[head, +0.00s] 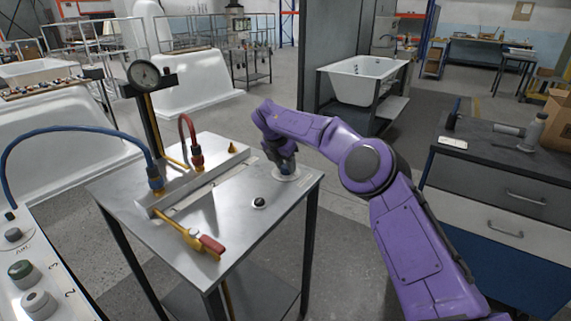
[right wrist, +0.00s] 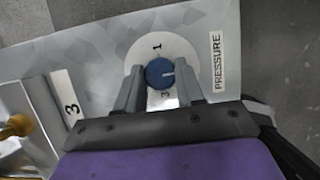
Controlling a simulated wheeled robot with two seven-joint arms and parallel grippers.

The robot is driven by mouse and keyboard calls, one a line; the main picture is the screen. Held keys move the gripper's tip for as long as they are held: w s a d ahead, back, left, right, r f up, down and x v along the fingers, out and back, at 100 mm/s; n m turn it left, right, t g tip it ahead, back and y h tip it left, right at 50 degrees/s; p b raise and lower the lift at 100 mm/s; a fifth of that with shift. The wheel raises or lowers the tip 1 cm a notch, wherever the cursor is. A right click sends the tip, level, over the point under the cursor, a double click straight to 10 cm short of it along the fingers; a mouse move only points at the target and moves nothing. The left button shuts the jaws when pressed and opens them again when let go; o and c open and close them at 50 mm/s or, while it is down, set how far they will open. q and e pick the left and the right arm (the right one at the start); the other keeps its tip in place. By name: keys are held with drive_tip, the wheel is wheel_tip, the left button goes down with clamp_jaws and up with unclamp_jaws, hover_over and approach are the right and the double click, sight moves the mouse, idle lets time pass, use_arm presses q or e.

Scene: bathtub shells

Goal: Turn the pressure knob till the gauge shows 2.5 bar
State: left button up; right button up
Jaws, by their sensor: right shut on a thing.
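A white line on the knob points to the right in the right wrist view. My right gripper (head: 284,172) reaches down to the dial at the right corner of the metal table. In the right wrist view its fingers (right wrist: 160,88) are shut on the knob, one on each side. The round gauge (head: 144,74) stands on a post at the table's back left; its reading is too small to tell. My left gripper is not in view.
The metal table (head: 250,225) also carries a red-handled yellow valve (head: 205,240), a blue hose (head: 75,131), a red hose (head: 187,122) and a small black ball-like knob (head: 259,202). A control panel (head: 60,284) is at the lower left. A drawer bench (head: 490,185) stands right.

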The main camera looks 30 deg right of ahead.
idle(0.3)
drive_tip(key=o, duration=1)
drive_tip(key=shift+a, duration=0.1)
drive_tip(key=shift+o, duration=0.2)
drive_tip(key=shift+r, duration=0.1)
drive_tip(key=v, duration=1)
drive_tip(key=shift+a+r, duration=0.2)
